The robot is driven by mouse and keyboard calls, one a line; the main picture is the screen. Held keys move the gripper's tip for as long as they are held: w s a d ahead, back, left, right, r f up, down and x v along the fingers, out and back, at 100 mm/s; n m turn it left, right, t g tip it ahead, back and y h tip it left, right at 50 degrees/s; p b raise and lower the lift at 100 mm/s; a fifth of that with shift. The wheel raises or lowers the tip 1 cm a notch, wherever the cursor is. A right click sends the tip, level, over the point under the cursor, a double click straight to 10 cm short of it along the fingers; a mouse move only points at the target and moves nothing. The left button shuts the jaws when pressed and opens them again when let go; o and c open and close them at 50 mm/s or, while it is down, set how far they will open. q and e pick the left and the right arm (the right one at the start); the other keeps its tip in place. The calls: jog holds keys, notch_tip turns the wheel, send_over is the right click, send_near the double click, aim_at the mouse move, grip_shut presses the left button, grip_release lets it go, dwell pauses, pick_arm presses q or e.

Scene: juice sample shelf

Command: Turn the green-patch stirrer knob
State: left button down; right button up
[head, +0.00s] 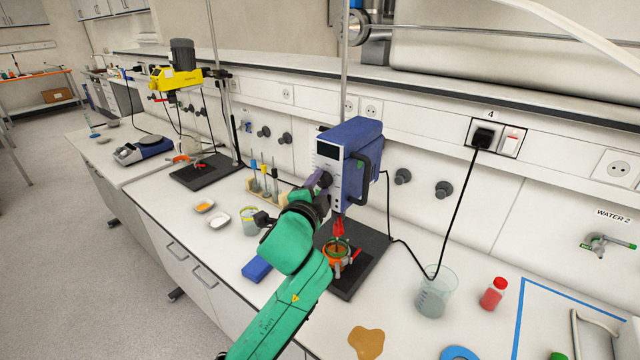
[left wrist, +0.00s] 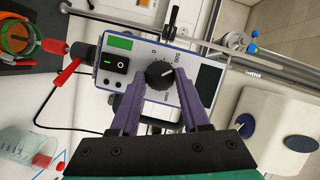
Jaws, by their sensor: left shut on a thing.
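The blue overhead stirrer (head: 362,148) stands on a dark base plate, its shaft above an orange-ringed vessel (head: 338,252). The left wrist view shows its front panel with a green patch (left wrist: 118,43), a black rocker switch (left wrist: 115,64) and a round black knob (left wrist: 160,74) on a numbered scale. The knob's white mark points up and right in that view. My left gripper (head: 323,181) is at the panel; its purple fingers (left wrist: 160,85) are shut on the knob, one on each side. In the head view the gripper hides the knob. My right gripper is out of view.
A yellow stirrer (head: 176,78) stands farther back on the left. A beaker (head: 436,293) and a red bottle (head: 493,293) stand to the right. A blue block (head: 257,269) lies by my left arm, and a brown spill (head: 367,342) lies on the front bench. A black cable runs behind the beaker.

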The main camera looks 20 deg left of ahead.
pick_arm(q)
jog(key=n, duration=0.1)
jog(key=n+g+h, duration=0.1)
jog(key=n, duration=0.1)
jog(key=shift+r+n+g, duration=0.15)
jog(key=shift+n+g, duration=0.15)
jog(key=n+g+h, duration=0.1)
jog(key=n, duration=0.1)
jog(key=shift+a+n, duration=0.15)
jog(key=shift+n, duration=0.25)
jog(key=n+g+h, duration=0.1)
jog(key=n+h, duration=0.1)
jog(key=n, duration=0.1)
jog(key=shift+w+a, duration=0.1)
jog(key=shift+a, duration=0.05)
jog(key=shift+a+n+g+h, duration=0.1)
jog(key=shift+n+g+h, duration=0.45)
jog(key=shift+n, duration=0.45)
jog(key=shift+c, duration=1.9)
grip_release()
jog(key=shift+r+h, duration=0.1)
jog(key=shift+h, duration=0.15)
